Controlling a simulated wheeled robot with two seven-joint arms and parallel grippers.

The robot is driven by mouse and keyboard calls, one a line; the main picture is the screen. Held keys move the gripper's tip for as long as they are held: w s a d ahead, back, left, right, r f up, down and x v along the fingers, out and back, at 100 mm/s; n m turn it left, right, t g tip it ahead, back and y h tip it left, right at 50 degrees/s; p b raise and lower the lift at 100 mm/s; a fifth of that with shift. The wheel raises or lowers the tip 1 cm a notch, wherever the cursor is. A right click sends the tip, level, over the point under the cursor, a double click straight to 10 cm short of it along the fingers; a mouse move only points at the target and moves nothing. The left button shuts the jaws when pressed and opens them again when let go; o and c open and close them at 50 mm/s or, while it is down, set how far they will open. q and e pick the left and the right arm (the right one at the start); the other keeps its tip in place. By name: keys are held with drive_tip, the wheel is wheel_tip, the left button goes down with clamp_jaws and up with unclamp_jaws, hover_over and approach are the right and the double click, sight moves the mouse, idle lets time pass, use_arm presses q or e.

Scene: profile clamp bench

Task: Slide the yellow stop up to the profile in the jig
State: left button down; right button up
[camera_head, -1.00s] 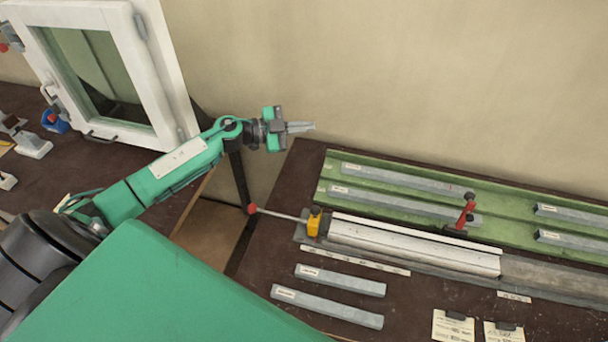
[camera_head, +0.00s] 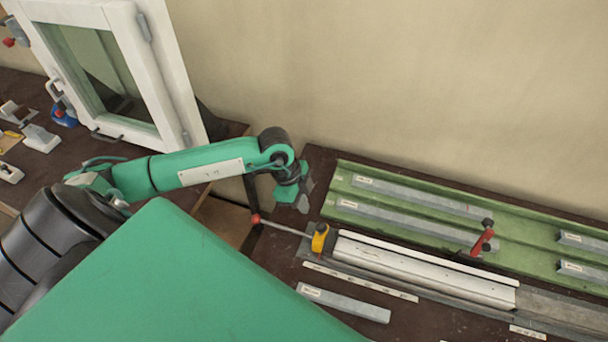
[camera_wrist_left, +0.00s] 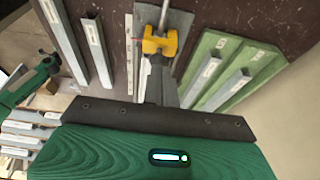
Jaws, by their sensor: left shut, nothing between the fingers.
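The yellow stop (camera_head: 319,238) sits at the left end of the jig (camera_head: 570,313), with a rod running left from it to a red knob (camera_head: 256,219). The pale profile (camera_head: 425,270) lies in the jig just right of the stop. A dark part lies between them, and I cannot tell whether they touch. My left gripper (camera_head: 305,197) is shut and empty, pointing down above and a little left of the stop. In the left wrist view the yellow stop (camera_wrist_left: 160,44) shows near the top, past the gripper's dark body. My right gripper is not in view.
A green tray (camera_head: 520,255) with several grey profiles lies behind the jig. A red clamp handle (camera_head: 483,240) stands up by the jig. A loose profile (camera_head: 343,302) lies in front, beside a white scale strip (camera_head: 360,281). A white window frame (camera_head: 163,75) stands at the left.

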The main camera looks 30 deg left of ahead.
sight(318, 224)
use_arm(q)
drive_tip(key=shift+w+f+b, duration=0.1)
drive_tip(key=shift+f+b, duration=2.35)
drive_tip(key=shift+f, duration=0.9)
drive_tip(key=shift+w+d+r, duration=0.1)
drive_tip(key=shift+w+d, duration=0.15)
drive_tip(key=shift+d, duration=0.7)
drive_tip(key=shift+w+d+f, duration=0.1)
drive_tip(key=shift+w+d, duration=0.1)
drive_tip(key=shift+d, duration=0.7)
drive_tip(key=shift+w+d+r, duration=0.1)
drive_tip(key=shift+w+d, duration=0.15)
drive_tip(key=shift+d, duration=0.7)
drive_tip(key=shift+a, duration=0.2)
drive_tip(key=shift+s+a, duration=0.25)
drive_tip(key=shift+a, duration=0.35)
wheel_tip(318, 224, up, 7)
drive_tip(key=p, duration=0.6)
